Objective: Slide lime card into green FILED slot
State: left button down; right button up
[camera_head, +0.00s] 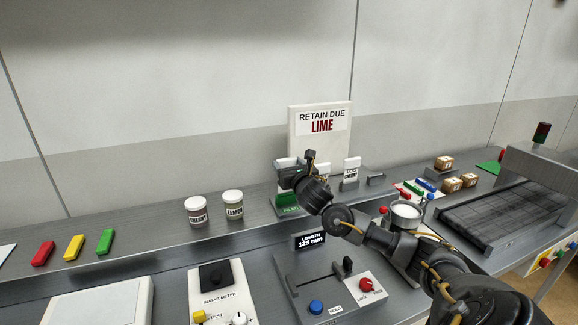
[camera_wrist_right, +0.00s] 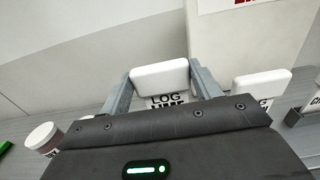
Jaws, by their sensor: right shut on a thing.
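My right gripper (camera_head: 293,176) is above the green FILED slot (camera_head: 287,201) on the back ledge. In the right wrist view, its fingers (camera_wrist_right: 160,82) are closed on both sides of a white card marked LOG LIME (camera_wrist_right: 166,100), with a thick white top. In the head view the gripper mostly hides this card; a white edge shows behind it. The card is upright over or at the slot; its lower edge is hidden, so I cannot tell whether it is inside. My left gripper is not in view.
A white sign (camera_head: 320,142) reading RETAIN DUE LIME stands behind. Another white card (camera_head: 352,170) stands in a grey holder to the right. Two labelled jars, cherry (camera_head: 196,211) and lemon (camera_head: 233,205), stand left. A control panel (camera_head: 330,285) lies in front.

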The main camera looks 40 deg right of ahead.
jog(key=shift+b, duration=0.6)
dwell(1.5)
jog(key=shift+f+b, duration=2.15)
jog(key=o, duration=1.1)
jog(key=shift+c, duration=0.2)
jog(key=b+v, duration=0.5)
jog(key=v, duration=0.6)
